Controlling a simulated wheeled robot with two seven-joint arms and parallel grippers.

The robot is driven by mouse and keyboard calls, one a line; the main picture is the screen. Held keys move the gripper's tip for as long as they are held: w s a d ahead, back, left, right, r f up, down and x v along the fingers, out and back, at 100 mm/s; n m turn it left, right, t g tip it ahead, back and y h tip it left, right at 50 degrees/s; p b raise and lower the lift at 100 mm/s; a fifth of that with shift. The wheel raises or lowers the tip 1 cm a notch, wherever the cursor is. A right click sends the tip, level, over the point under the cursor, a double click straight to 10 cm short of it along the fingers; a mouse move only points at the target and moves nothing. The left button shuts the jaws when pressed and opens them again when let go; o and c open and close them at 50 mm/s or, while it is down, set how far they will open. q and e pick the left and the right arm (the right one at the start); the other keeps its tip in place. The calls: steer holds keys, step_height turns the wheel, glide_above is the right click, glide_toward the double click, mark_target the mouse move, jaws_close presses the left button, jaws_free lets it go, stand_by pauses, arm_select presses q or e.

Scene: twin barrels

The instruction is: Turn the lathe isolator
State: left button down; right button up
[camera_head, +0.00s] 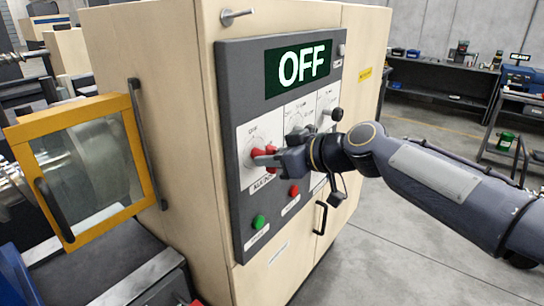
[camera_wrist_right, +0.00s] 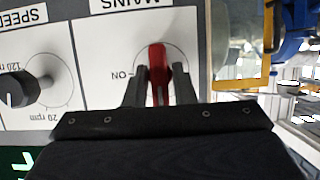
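The lathe isolator is a red handle (camera_wrist_right: 158,72) on a white plate marked MAINS. In the head view the red handle (camera_head: 271,150) is partly covered by my gripper. My right gripper (camera_head: 262,157) reaches in from the right, at the panel. In the right wrist view its two dark fingers (camera_wrist_right: 159,88) lie on either side of the handle, close against it. The handle stands upright in that upside-down view, with the ON mark off to its left. The display (camera_head: 298,68) above reads OFF. My left gripper is out of view.
More dials sit right of the isolator, including a black speed knob (camera_wrist_right: 22,88). A green button (camera_head: 258,222) and a red button (camera_head: 294,190) are below. A yellow-framed guard (camera_head: 84,160) stands at left. Open floor lies right of the cabinet, before a workbench (camera_head: 440,66).

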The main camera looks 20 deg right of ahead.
steer(key=c, duration=0.4)
steer(key=shift+c, duration=0.2)
steer(key=shift+d+f+m+g+y+b, duration=0.15)
steer(key=shift+m+y+b, duration=0.2)
steer(key=shift+b, duration=0.3)
steer(key=shift+a+f+m+g+y+b, duration=0.1)
steer(key=shift+m+g+y+b, duration=0.05)
steer(key=shift+m+b, duration=0.4)
steer(key=m+y+b, duration=0.1)
steer(key=m+g+y+b, duration=0.1)
steer(key=m+b, duration=0.1)
steer(key=shift+w+d, duration=0.15)
steer(key=m+y+b, duration=0.2)
steer(key=m+b, duration=0.1)
steer(key=m, duration=0.1)
steer(key=shift+f+g, duration=0.1)
steer(key=shift+g, duration=0.2)
steer(key=m+y+b, duration=0.2)
steer(key=m+b, duration=0.1)
steer(key=m, duration=0.1)
steer(key=shift+m, duration=0.3)
steer(key=o, duration=0.8)
steer(key=shift+d, duration=0.1)
